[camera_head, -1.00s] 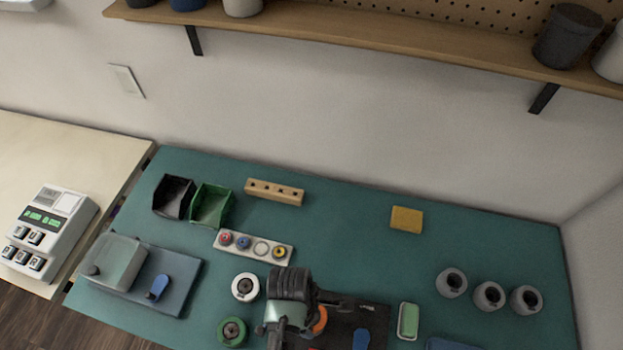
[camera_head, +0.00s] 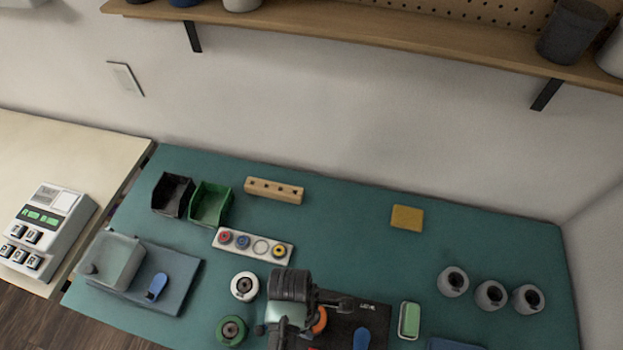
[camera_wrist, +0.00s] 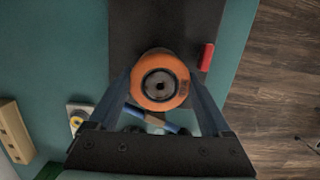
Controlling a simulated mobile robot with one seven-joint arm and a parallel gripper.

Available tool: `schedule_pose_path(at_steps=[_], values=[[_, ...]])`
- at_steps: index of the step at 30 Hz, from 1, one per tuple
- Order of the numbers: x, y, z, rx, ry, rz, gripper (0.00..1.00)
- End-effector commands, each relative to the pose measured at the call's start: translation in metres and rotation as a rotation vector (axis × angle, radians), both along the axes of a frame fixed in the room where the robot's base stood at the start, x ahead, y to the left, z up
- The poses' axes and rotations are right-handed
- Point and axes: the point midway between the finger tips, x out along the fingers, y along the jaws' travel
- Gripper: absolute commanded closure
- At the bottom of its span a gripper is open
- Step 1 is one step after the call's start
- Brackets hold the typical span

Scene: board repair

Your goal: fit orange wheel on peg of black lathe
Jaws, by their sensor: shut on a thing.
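The orange wheel (camera_wrist: 160,98) is held between the two fingers of my gripper (camera_wrist: 160,80), face toward the wrist camera, with a dark round centre. In the head view only an edge of the orange wheel (camera_head: 320,320) shows beside my arm. The black lathe (camera_head: 344,318) lies under and beside my gripper; its dark base (camera_wrist: 165,25) fills the upper middle of the wrist view behind the wheel. The lathe's peg is not visible, and I cannot tell whether the wheel touches it. A blue lever (camera_head: 361,339) is on the lathe.
A white wheel (camera_head: 245,286) and a green wheel (camera_head: 231,330) lie left of the lathe. A green-topped box (camera_head: 409,320) stands close on its right. A tray of coloured pieces (camera_head: 261,256) is behind. A red block (camera_wrist: 206,56) sits at the base's edge.

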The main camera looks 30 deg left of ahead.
Motion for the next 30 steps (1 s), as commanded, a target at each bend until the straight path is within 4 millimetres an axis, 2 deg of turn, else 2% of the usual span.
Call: schedule_pose_path(at_steps=[13,30], values=[[0.000,0.000,-0.001,0.000,-0.001,0.000,0.81],[0.000,0.000,-0.014,0.000,-0.001,0.000,0.81]])
